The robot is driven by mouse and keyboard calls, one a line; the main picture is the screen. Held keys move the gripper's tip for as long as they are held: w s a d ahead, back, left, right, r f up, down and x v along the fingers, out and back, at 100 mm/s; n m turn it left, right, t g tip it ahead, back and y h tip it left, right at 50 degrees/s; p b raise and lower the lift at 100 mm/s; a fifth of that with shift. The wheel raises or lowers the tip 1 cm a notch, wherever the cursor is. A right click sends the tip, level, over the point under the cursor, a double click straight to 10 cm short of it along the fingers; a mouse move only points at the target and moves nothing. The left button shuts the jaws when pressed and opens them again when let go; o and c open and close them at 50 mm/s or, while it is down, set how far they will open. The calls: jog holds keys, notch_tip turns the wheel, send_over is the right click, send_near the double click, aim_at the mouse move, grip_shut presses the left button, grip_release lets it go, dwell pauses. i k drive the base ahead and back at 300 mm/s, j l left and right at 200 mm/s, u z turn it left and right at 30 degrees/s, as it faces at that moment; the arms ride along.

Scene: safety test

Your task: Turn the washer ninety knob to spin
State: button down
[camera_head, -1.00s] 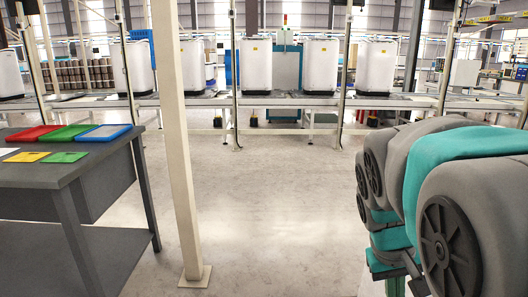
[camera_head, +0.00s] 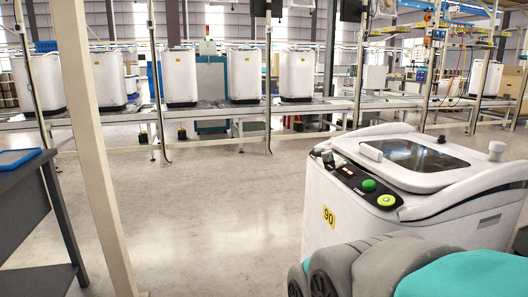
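A white top-loading washer (camera_head: 330,195) stands at the right, with a yellow label reading 90 on its front corner. Its lid has a dark window (camera_head: 415,154). A dark control panel (camera_head: 350,178) runs along its near left top edge. A green knob with a yellow-green face (camera_head: 386,200) sits at the panel's near end, and a darker green button or knob (camera_head: 369,185) is beside it. Panel markings are too small to read. My grey and teal arm covers the washer's lower front. My gripper's fingers are not in view.
A dark workbench (camera_head: 30,200) with a blue tray (camera_head: 16,158) is at the left edge. A pale post (camera_head: 90,150) stands beside it. A conveyor (camera_head: 220,108) with several white washer tubs crosses the back. The floor in the middle is clear.

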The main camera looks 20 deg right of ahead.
aim_at(328, 155)
jog(key=z, duration=1.3)
jog(key=i+j, duration=0.1)
jog(key=j, duration=0.95)
jog(key=i, duration=0.05)
